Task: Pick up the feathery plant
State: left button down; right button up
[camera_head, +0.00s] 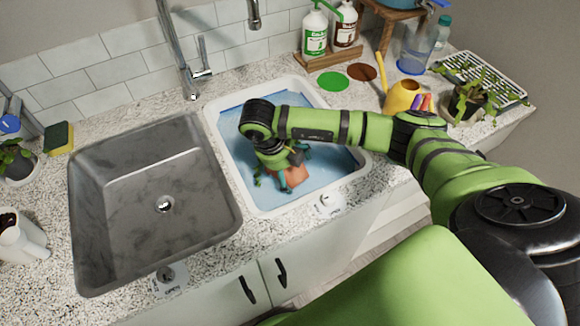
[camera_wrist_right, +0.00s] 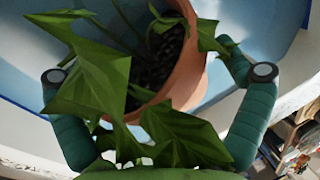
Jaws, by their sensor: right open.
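A terracotta pot (camera_head: 292,178) stands in the blue-lined right basin (camera_head: 345,165). Its plant has broad, pointed green leaves in the right wrist view (camera_wrist_right: 90,78), not clearly feathery ones. My right gripper (camera_head: 291,168) reaches down over this pot. In the right wrist view its open fingers (camera_wrist_right: 158,73) spread to either side of the pot (camera_wrist_right: 188,70), with leaves between them; I cannot tell whether they touch it. Another plant (camera_head: 468,97) sits at the drying rack on the right, and a small plant (camera_head: 14,157) at the left edge. My left gripper is not in view.
An empty steel sink (camera_head: 110,215) lies left of the basin. A yellow watering can (camera_head: 402,97), a blue-based clear bottle (camera_head: 413,50) and pump bottles (camera_head: 315,32) stand behind my right arm. A white pot (camera_head: 22,240) and a sponge (camera_head: 59,138) are at left.

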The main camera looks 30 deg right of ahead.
jog(key=c, duration=1.6)
jog(key=shift+r, duration=0.1)
